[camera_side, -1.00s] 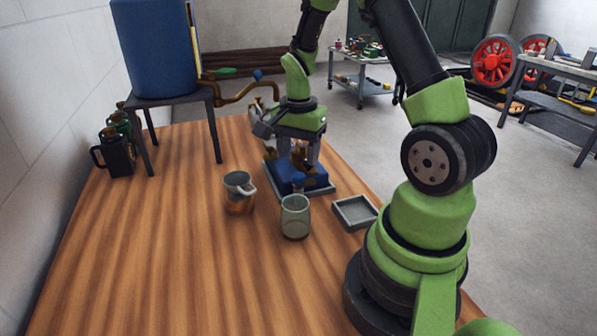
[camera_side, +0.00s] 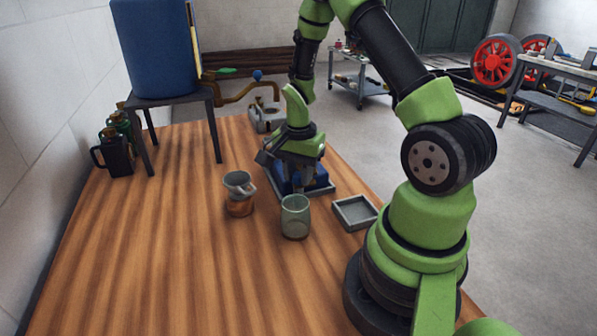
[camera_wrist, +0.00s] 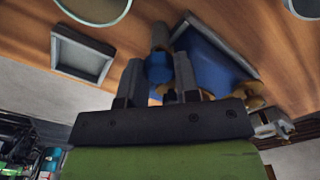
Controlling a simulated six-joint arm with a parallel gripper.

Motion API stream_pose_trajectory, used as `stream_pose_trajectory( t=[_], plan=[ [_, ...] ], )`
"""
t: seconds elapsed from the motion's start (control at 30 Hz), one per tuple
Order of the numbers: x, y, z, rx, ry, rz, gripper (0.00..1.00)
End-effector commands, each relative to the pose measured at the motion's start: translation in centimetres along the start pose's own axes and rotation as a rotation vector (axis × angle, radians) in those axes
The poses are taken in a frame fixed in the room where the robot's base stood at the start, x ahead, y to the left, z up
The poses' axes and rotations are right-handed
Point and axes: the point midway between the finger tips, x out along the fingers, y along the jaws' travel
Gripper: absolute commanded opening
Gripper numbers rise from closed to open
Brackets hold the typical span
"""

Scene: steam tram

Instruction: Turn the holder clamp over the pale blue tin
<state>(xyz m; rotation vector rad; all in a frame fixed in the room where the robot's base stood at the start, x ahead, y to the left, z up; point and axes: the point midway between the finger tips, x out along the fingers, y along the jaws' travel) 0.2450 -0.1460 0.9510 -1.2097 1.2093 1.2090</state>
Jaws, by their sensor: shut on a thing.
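I cannot tell which part is the holder clamp.
A copper-and-grey cup (camera_side: 239,205) stands left of the tin. An empty square grey tray (camera_side: 355,212) lies to its right. The front left of the table is clear.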

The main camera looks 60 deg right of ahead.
Motion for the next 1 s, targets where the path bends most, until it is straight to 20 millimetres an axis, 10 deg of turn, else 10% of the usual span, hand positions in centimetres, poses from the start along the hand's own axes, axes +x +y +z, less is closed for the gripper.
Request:
stream_pose_trajectory(
  t=[1.0],
  plan=[
    [-0.08,-0.01,0.02,-0.658,-0.001,0.000,0.06]
  ],
)
